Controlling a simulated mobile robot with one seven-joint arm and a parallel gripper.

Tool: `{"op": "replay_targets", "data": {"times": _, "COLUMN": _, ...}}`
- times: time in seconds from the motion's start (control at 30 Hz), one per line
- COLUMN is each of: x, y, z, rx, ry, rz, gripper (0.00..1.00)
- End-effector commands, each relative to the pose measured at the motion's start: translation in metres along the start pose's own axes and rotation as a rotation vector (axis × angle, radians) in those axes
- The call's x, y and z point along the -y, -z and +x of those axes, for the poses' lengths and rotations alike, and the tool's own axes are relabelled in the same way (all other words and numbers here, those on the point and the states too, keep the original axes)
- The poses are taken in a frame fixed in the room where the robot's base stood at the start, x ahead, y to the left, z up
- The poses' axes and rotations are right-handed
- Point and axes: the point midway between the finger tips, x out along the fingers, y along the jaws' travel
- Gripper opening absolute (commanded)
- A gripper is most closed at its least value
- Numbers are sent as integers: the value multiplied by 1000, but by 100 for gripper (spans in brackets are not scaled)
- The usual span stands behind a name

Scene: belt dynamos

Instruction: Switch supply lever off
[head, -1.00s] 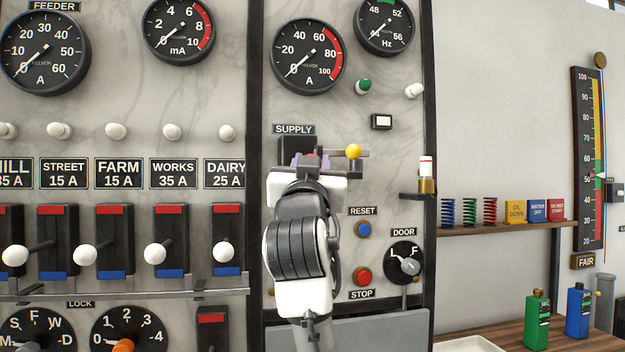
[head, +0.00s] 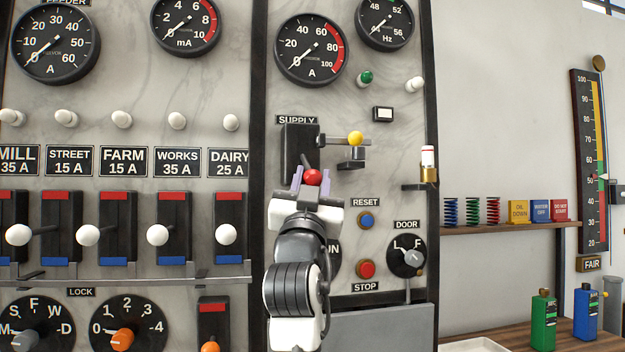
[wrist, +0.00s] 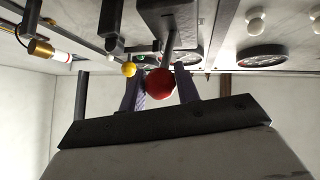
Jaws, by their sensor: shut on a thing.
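The supply lever is a dark rod ending in a red ball knob (head: 312,177), on a black block (head: 298,148) under the SUPPLY label (head: 297,120). The knob is at the block's lower end, with the rod pointing outward and down. My gripper (head: 312,182) has its purple fingers on either side of the knob and is shut on it. The wrist view shows the red knob (wrist: 160,82) between the fingers, with the rod running up to the block (wrist: 175,18).
A yellow ball handle (head: 355,138) sticks out just right of the block. The RESET button (head: 366,221), red STOP button (head: 366,269) and DOOR dial (head: 406,256) lie below right. A brass-and-white cylinder (head: 429,165) stands on a small bracket at the panel's right edge.

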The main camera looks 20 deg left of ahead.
Motion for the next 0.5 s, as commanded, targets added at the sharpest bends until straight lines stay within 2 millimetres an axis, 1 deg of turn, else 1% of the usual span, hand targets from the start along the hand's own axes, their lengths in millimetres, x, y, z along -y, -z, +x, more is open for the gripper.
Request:
{"op": "replay_targets", "data": {"times": 0.03, "x": 0, "y": -6, "z": 0, "rx": 12, "ry": -1, "rz": -1, "gripper": 0}}
{"op": "replay_targets", "data": {"times": 0.33, "x": 0, "y": -7, "z": 0, "rx": 15, "ry": -1, "rz": -1, "gripper": 0}}
{"op": "replay_targets", "data": {"times": 0.37, "x": 0, "y": -7, "z": 0, "rx": 14, "ry": -1, "rz": -1, "gripper": 36}}
{"op": "replay_targets", "data": {"times": 0.5, "x": 0, "y": -5, "z": 0, "rx": 11, "ry": -1, "rz": -1, "gripper": 53}}
